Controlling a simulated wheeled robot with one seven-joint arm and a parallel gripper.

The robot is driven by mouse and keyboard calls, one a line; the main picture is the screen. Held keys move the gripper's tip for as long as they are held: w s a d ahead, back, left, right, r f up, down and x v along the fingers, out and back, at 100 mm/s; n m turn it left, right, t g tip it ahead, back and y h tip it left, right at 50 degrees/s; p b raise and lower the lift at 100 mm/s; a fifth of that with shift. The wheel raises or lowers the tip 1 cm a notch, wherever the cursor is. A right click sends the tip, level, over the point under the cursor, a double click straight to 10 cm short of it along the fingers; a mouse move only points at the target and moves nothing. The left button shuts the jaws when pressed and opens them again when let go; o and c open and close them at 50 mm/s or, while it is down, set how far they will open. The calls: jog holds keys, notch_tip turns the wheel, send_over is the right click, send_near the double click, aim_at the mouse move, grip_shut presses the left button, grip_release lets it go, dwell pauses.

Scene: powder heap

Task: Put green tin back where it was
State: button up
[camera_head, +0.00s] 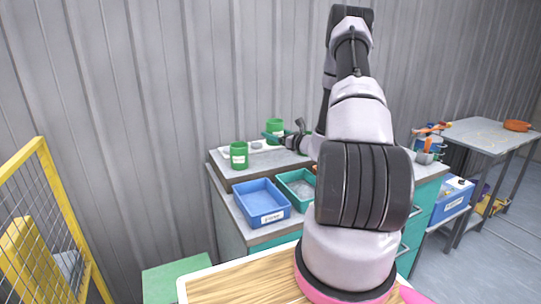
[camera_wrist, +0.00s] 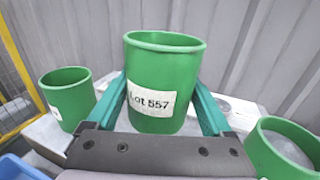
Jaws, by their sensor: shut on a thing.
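A green tin labelled "Lot 557" (camera_wrist: 150,75) stands upright between the two teal fingers of my gripper (camera_wrist: 160,90), which is shut on it. The same tin (camera_head: 276,125) shows in the head view at the back of the bench, with my gripper (camera_head: 274,135) around it. I cannot tell whether its base touches the surface. A second green tin (camera_head: 239,155) stands at the left and also shows in the wrist view (camera_wrist: 68,98). A third green tin (camera_wrist: 285,150) is at the right in the wrist view; in the head view I cannot make it out.
A pale tray (camera_head: 228,153) lies on the raised grey shelf. A blue bin (camera_head: 262,198) and a teal bin (camera_head: 297,188) stand in front, lower down. A corrugated wall (camera_head: 130,100) is close behind. A yellow mesh fence (camera_head: 42,225) is at the left.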

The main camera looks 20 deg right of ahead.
jog(key=shift+f, duration=3.6)
jog(key=shift+f, duration=0.15)
jog(key=o, duration=1.5)
